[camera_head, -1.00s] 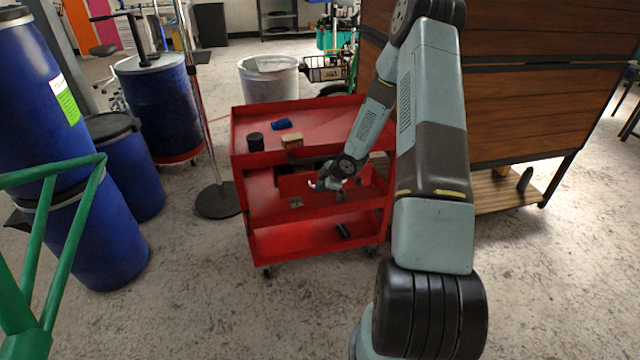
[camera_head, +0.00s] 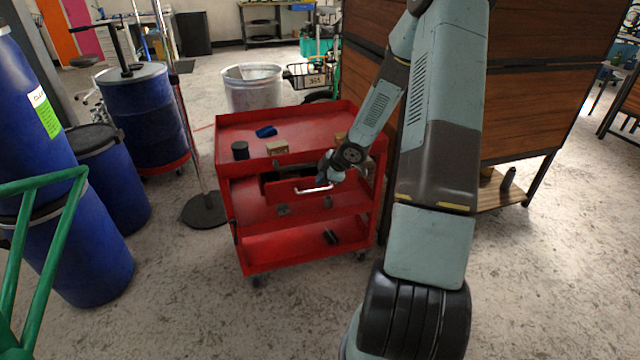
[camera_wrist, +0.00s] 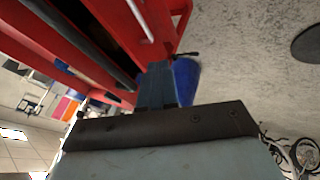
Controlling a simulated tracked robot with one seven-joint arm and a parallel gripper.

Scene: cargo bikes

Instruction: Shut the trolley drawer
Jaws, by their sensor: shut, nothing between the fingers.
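The red trolley (camera_head: 285,127) stands in front of me. Its drawer (camera_head: 285,191) sits under the top tray and is pulled part way out, with a dark gap behind its front. A silver bar handle (camera_head: 314,189) is on the drawer front. My gripper (camera_head: 325,177) is shut and empty, close to the right part of the handle; contact cannot be told. In the wrist view, my gripper's shut fingers (camera_wrist: 157,82) point towards the red drawer front (camera_wrist: 158,22), whose silver handle (camera_wrist: 139,18) shows at the top.
A black can (camera_head: 240,150), a tan box (camera_head: 277,148) and a blue item (camera_head: 266,131) lie on the trolley top. Blue barrels (camera_head: 150,118) and a post base (camera_head: 204,210) stand left. A wooden panel (camera_head: 550,80) stands right. The floor in front is clear.

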